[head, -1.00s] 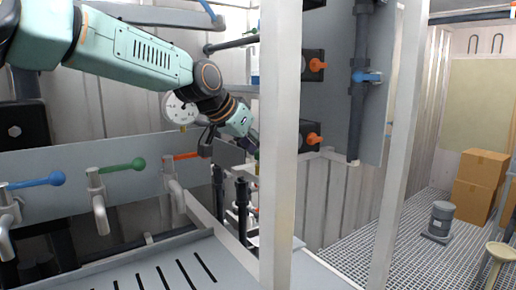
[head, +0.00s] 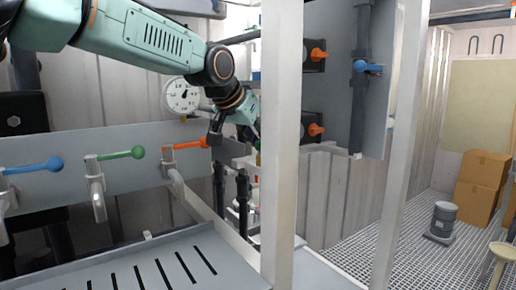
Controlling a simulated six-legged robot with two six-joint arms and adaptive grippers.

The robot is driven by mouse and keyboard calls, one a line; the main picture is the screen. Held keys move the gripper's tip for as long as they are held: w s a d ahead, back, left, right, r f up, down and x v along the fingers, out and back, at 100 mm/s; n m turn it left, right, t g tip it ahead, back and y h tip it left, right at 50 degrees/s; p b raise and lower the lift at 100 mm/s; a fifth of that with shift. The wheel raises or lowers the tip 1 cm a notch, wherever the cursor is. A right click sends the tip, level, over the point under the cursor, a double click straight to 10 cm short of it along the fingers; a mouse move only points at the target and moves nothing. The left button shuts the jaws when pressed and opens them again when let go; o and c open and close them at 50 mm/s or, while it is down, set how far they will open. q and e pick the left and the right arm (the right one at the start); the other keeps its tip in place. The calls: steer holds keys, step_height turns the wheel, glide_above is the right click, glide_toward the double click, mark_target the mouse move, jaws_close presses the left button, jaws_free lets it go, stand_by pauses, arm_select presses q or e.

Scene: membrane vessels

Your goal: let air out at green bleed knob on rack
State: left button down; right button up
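My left arm reaches in from the upper left, and my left gripper (head: 252,134) is at its end, pointing away from me. The white upright post hides part of the gripper, so whether its fingers are open or shut does not show. A small green spot (head: 258,158) shows just below the gripper, beside the post. It may be the green bleed knob, but it is too small and too covered to be sure. Contact between it and the gripper cannot be made out. My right gripper is not in view.
A sink-like tray (head: 130,265) has taps with a blue lever (head: 40,166), a green lever (head: 125,154) and an orange lever (head: 188,144) above it. A pressure gauge (head: 182,95) is behind my arm. The white post (head: 282,150) stands close in front. Cardboard boxes (head: 480,185) stand far right.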

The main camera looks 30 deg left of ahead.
arm_select(q)
steer(key=shift+d+f+n+y+b, duration=0.15)
steer(key=shift+n+y+b, duration=0.75)
steer(key=shift+b, duration=0.75)
steer(key=shift+r+n+y+b, duration=0.2)
steer(key=shift+n+y+b, duration=0.3)
steer(key=shift+n+b, duration=0.3)
steer(key=c, duration=1.5)
jaws_free()
steer(key=o, duration=0.4)
steer(key=shift+w, duration=0.15)
steer(key=shift+o, duration=0.2)
